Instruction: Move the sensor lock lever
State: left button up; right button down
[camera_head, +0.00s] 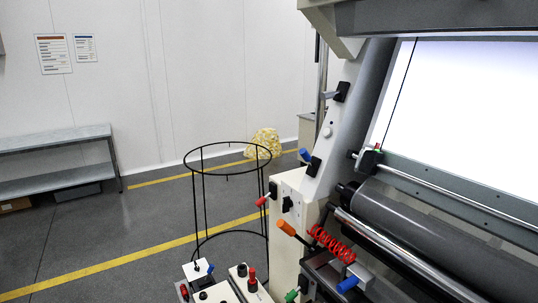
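The inspection machine has several coloured levers, and I cannot tell for certain which is the sensor lock lever. A small dark block (370,160) with a red and green part on top sits on a metal rod beside the bright backlit panel (470,95); it may be the sensor. A blue-tipped lever (306,155) and a red-tipped lever (263,200) stick out of the cream side frame. An orange-handled lever (288,229) is below them. A blue handle (347,284) is near the bottom. Neither of my grippers is in view.
A black wire ring stand (228,145) stands left of the machine. Small control boxes with knobs (240,278) are at the bottom. A red coiled cable (330,243) hangs beside the dark roller (430,230). A grey bench (55,135) is by the wall; open floor lies between.

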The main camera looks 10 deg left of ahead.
aim_at(305, 155)
jog(key=u, duration=1.7)
jog(key=i, duration=0.95)
jog(key=z, duration=2.7)
